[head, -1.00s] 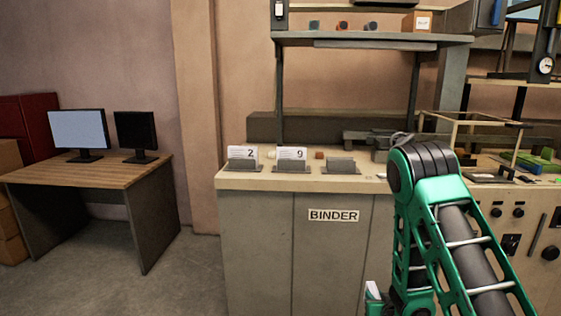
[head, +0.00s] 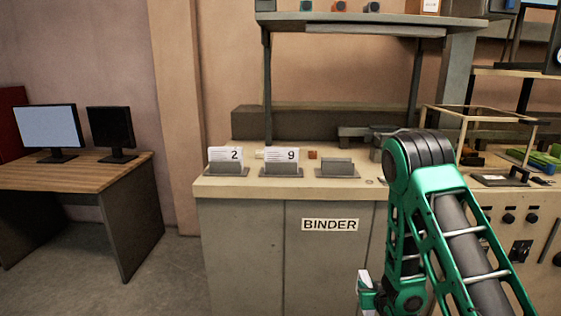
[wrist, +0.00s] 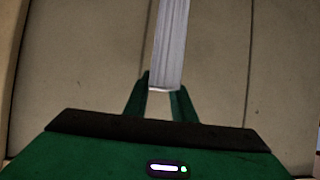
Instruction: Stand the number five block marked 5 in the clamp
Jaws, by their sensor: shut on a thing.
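My gripper (wrist: 160,98) is shut on a white block (wrist: 171,45) of stacked pages, seen edge-on in the wrist view. Its marking is not visible. A small part of the white block (head: 365,279) shows at the lower edge of my arm in the head view. The BINDER counter holds three grey clamps in a row. The left clamp (head: 228,169) holds a white block marked 2 (head: 224,154). The middle clamp (head: 281,171) holds a white block marked 9 (head: 284,155). The right clamp (head: 337,168) is empty. My gripper is in front of the counter, below its top.
The BINDER counter (head: 250,240) stands ahead, with a shelf (head: 365,30) above its back. A small orange-brown block (head: 312,154) lies behind the clamps. A wooden desk (head: 70,175) with two monitors stands at left, with open floor between.

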